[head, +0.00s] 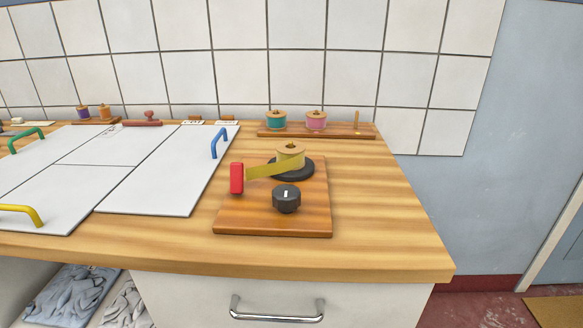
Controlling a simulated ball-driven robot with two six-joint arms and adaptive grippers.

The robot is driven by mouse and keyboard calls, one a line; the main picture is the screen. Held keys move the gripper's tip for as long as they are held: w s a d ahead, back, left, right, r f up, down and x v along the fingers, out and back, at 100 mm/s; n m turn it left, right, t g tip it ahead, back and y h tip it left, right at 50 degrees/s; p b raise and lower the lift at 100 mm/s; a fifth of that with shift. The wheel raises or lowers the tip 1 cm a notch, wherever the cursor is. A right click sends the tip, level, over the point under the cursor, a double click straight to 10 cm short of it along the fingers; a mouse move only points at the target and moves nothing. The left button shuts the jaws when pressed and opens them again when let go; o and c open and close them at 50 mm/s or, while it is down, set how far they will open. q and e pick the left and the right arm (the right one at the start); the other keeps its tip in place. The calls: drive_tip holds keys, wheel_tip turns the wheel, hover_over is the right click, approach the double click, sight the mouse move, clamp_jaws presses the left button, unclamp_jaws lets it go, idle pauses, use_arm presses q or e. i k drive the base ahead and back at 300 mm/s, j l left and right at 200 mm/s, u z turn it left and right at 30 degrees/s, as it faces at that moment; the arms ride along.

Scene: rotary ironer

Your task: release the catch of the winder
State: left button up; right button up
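The winder stands on a wooden board (230,222) near the right end of the counter. A wooden spool (290,158) sits on a black round disc (292,172) at the board's back. A black knob (286,200) with a white mark pointing to the back stands in front of the spool. I cannot tell which part is the catch. Neither of my grippers is in view.
White panels (150,190) with a blue handle (218,142), a green handle and a yellow handle lie left of the winder. A rack (345,131) with teal and pink spools stands behind. The counter (385,220) is clear at right. A drawer handle (277,316) sticks out below.

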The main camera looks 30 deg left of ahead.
sight(236, 168)
drive_tip(key=j+u, duration=0.3)
drive_tip(key=u, duration=0.15)
drive_tip(key=i+j+u, duration=0.2)
drive_tip(key=u, duration=0.2)
drive_tip(key=k+u, duration=0.2)
drive_tip(key=i+l, duration=0.05)
